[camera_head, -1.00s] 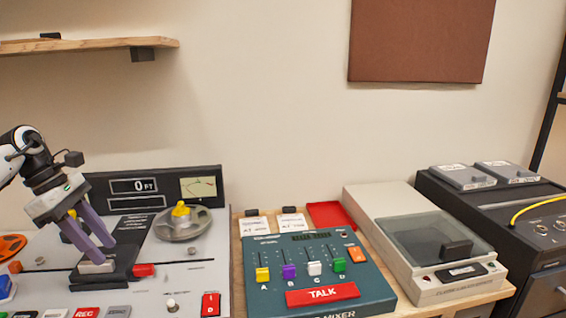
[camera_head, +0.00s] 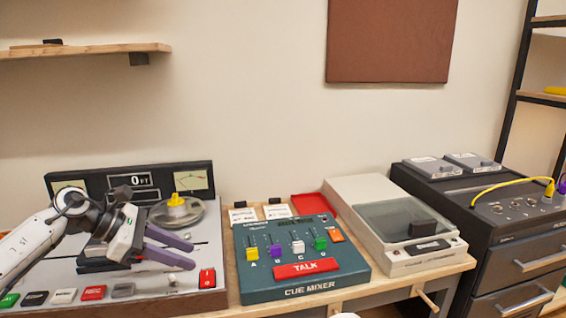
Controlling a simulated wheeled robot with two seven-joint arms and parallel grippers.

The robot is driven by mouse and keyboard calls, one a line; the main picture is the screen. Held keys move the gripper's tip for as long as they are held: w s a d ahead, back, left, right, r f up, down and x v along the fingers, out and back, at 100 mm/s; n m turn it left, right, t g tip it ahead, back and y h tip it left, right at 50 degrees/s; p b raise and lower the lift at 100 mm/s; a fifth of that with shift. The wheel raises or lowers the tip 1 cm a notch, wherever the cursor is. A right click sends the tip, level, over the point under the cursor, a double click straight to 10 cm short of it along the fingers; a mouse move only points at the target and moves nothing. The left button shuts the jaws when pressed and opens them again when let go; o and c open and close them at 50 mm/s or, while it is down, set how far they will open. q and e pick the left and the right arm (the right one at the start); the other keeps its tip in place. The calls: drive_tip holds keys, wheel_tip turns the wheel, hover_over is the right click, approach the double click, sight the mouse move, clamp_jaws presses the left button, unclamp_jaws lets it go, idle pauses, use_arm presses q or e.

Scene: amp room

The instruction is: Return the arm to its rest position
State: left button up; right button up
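My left arm comes in from the left, above the tape machine (camera_head: 205,250). My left gripper (camera_head: 192,256) has two purple fingers pointing right, spread apart with a gap between them. I see nothing between the fingers. It hangs in front of the reel with the yellow hub (camera_head: 176,200) and hides part of the machine's deck.
A teal cue mixer (camera_head: 352,268) with coloured faders stands right of the tape machine. Beside it are a beige lidded device (camera_head: 340,190) and a black cabinet (camera_head: 490,262) with a yellow cable (camera_head: 500,187). A wooden shelf (camera_head: 85,49) hangs upper left.

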use_arm(q)
drive_tip(key=s+d+r+n+t+h, duration=0.1)
drive_tip(key=d+r+n+t+h, duration=0.1)
drive_tip(key=d+n+t, duration=0.6)
drive_tip(key=s+d+r+n+t+h, duration=0.1)
drive_tip(key=d+r+n+t+h, duration=0.15)
drive_tip(key=d+n, duration=0.5)
drive_tip(key=s+a+f+n+g+y, duration=0.1)
drive_tip(key=s+a+f+n+y, duration=0.65)
drive_tip(key=n, duration=0.55)
drive_tip(key=s+a+f+n+g+y, duration=0.1)
drive_tip(key=s+a+f+n+y, duration=0.7)
drive_tip(key=n, duration=0.5)
drive_tip(key=s+d+f+n+g+h, duration=0.1)
drive_tip(key=s+f+n+g, duration=0.35)
drive_tip(key=s, duration=0.65)
drive_tip(key=s+f+n+g+h, duration=0.1)
drive_tip(key=s+f+n+g, duration=0.3)
drive_tip(key=s, duration=0.8)
drive_tip(key=w+d+f+t+h, duration=0.1)
drive_tip(key=w+d+f+t, duration=0.1)
drive_tip(key=f, duration=0.3)
drive_tip(key=w+d+f+m+t+h, duration=0.1)
drive_tip(key=w+d+f+t, duration=0.1)
drive_tip(key=f, duration=0.4)
drive_tip(key=shift+w+d+f+m+t, duration=0.3)
drive_tip(key=shift+w+d, duration=0.5)
drive_tip(key=shift+d, duration=0.35)
